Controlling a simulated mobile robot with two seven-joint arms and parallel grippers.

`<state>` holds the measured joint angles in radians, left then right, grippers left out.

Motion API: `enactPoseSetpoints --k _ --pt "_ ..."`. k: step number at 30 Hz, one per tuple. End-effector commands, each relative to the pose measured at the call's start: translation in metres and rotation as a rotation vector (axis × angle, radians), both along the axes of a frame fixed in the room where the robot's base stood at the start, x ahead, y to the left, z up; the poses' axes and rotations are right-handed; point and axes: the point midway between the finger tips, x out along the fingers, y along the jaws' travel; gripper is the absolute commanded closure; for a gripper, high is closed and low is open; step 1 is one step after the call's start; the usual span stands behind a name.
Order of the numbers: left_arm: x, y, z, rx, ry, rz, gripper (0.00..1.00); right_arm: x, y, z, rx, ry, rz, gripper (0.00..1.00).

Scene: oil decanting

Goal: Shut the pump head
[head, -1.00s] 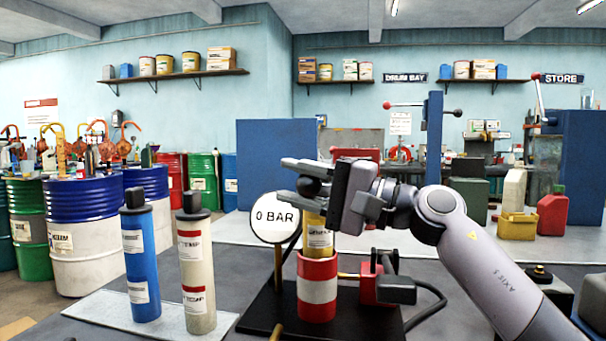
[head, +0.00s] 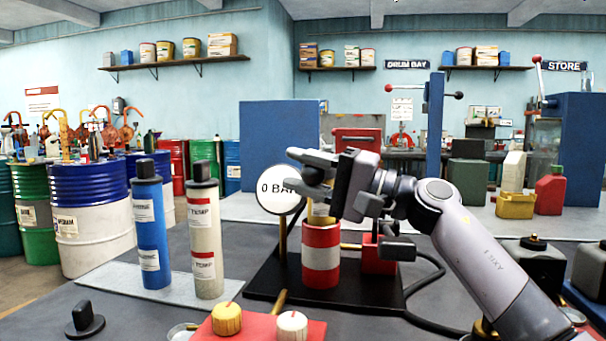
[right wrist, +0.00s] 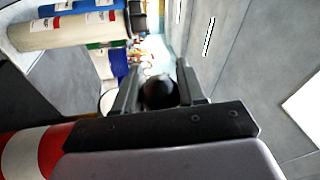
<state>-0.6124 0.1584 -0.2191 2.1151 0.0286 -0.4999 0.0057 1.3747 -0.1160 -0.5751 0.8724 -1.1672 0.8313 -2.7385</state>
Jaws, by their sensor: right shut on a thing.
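The pump stands upright on a black base plate (head: 268,288). Its red and white body (head: 320,258) has a yellow labelled head (head: 320,213) at its top, with a short band showing above the red rim. A black ball knob (right wrist: 158,92) sits between the fingers of my right gripper (head: 292,168), which is shut on it above the head. In the right wrist view my right gripper (right wrist: 155,88) has a finger on each side of the knob. A round gauge (head: 274,190) reading 0 BAR stands just left. My left gripper is out of view.
Blue (head: 150,235) and cream (head: 205,240) cartridges stand on a pale mat to the left. A red mat (head: 262,331) with two round caps lies in front, beside a black knob-shaped part (head: 84,320). A red block with a black hose (head: 435,285) is to the right.

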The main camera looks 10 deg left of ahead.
Motion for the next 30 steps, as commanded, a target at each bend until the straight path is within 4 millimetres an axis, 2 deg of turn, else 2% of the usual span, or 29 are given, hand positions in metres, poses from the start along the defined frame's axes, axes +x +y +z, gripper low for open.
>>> enactPoseSetpoints --k 1,9,10,12,25,30 --pt "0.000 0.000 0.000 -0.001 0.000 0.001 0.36 -0.004 0.004 -0.005 -0.014 -0.005 0.015 1.00" --pt "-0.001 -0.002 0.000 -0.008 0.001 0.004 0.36 -0.004 0.005 -0.007 -0.017 -0.005 0.015 1.00" --pt "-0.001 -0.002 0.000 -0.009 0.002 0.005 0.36 -0.004 0.005 -0.007 -0.017 -0.005 0.015 0.54" --pt "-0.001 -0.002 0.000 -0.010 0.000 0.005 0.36 -0.003 0.004 -0.007 -0.017 -0.003 0.013 0.35" --pt "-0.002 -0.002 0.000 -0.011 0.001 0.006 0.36 -0.001 0.002 -0.003 -0.009 -0.002 0.006 0.35" --pt "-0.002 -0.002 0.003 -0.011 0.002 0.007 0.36 -0.001 0.002 0.012 -0.009 -0.004 0.005 0.35"
